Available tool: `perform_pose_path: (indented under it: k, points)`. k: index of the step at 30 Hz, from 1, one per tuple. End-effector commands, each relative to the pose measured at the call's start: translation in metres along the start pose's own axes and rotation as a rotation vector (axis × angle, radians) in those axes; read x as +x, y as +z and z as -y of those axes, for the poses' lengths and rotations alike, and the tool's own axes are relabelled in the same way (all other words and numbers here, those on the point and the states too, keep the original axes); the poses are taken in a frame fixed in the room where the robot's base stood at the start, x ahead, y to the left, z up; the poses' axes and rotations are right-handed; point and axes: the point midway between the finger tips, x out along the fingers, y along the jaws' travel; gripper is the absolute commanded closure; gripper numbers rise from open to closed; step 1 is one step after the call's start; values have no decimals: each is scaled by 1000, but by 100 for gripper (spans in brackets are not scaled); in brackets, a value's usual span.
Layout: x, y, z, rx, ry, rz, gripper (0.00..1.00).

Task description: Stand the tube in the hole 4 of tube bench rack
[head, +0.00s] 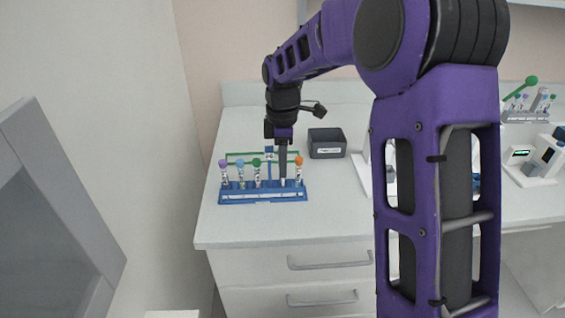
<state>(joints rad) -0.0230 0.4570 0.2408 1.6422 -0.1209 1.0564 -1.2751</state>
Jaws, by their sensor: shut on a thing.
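The blue bench rack (262,198) stands on the counter near its left front edge. My gripper (283,181) points straight down over the right part of the rack, between the green-capped and orange-capped tubes. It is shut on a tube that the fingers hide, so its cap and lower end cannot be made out. I cannot tell whether that tube is in a hole or just above one.
White instruments (535,165) and another tube rack (527,116) are at the far right. A wall closes the left side. The counter (340,215) is clear in front and right of the rack.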

Motion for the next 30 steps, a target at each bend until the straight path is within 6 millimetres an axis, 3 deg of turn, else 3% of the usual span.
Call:
perform_pose_path:
  k: [25,26,30]
  points:
    - [13,0,0,0,0,0,100]
    - [13,0,0,0,0,0,75]
    - [13,0,0,0,0,0,50]
